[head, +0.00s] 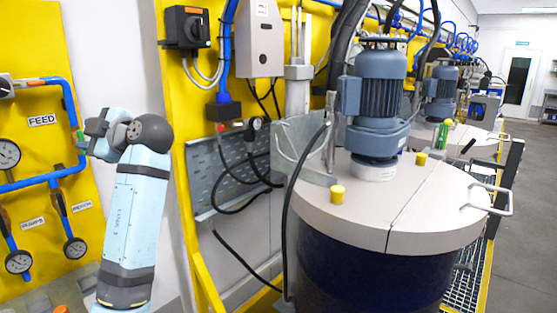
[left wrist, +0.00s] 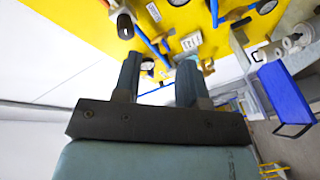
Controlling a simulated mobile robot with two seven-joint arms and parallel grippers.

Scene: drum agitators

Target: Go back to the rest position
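My left arm (head: 135,225) rises from the bottom left of the head view. Its left gripper (head: 95,137) is in front of the yellow panel, beside the blue feed pipe. In the left wrist view the gripper's two fingers (left wrist: 160,66) stand apart with nothing between them, so it is open. Whether it touches the panel cannot be told from the head view. My right gripper is in neither view.
The yellow panel (head: 30,110) carries blue pipes and several gauges. A large drum (head: 375,265) with a grey lid and motor (head: 380,100) stands at the centre. Another agitator (head: 443,95) is behind it. Clear grey floor (head: 530,220) lies at the right.

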